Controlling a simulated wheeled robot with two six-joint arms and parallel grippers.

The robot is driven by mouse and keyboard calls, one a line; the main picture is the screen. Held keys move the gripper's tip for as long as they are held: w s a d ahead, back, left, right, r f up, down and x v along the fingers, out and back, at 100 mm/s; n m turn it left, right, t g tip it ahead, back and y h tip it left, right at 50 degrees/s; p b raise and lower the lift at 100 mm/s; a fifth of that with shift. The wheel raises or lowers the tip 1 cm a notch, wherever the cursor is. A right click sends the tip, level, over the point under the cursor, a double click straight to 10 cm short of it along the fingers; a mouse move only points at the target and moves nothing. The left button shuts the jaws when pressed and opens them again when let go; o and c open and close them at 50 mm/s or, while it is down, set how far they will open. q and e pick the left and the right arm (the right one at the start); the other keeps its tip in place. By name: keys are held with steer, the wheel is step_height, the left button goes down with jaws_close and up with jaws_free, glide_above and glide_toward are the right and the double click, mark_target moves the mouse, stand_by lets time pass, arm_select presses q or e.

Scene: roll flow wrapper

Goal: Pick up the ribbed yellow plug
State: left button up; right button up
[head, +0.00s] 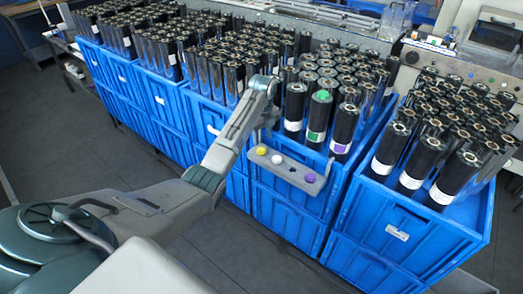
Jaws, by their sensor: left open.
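The yellow plug (261,150) sits at the left end of a narrow grey tray (293,172) fixed to the front of a blue crate. Its ribs are too small to make out. A white plug (277,159) and a purple plug (310,178) sit further right on the same tray. My left gripper (257,133) is open, just above and slightly left of the yellow plug, and appears empty. Its fingers are small and dark in the head view, so I cannot tell whether they touch the plug. My right gripper is not in view.
Blue crates (395,232) full of upright dark rolls stand in a row behind and beside the tray. One roll has a green piece (321,96) in its top. A machine (480,45) stands at the back right. Grey floor (60,135) is clear at left.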

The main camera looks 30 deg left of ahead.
mark_target(262, 150)
arm_select(q)
steer(key=shift+f+p, duration=0.45)
steer(key=shift+f, duration=0.1)
step_height(262, 150, down, 4)
steer(key=shift+s+d+r+p, duration=0.1)
steer(key=shift+s+r+p, duration=0.1)
steer(key=shift+p, duration=0.65)
steer(key=shift+f, duration=0.5)
steer(key=shift+w, duration=0.1)
steer(key=shift+c, duration=0.5)
steer(key=c, duration=0.6)
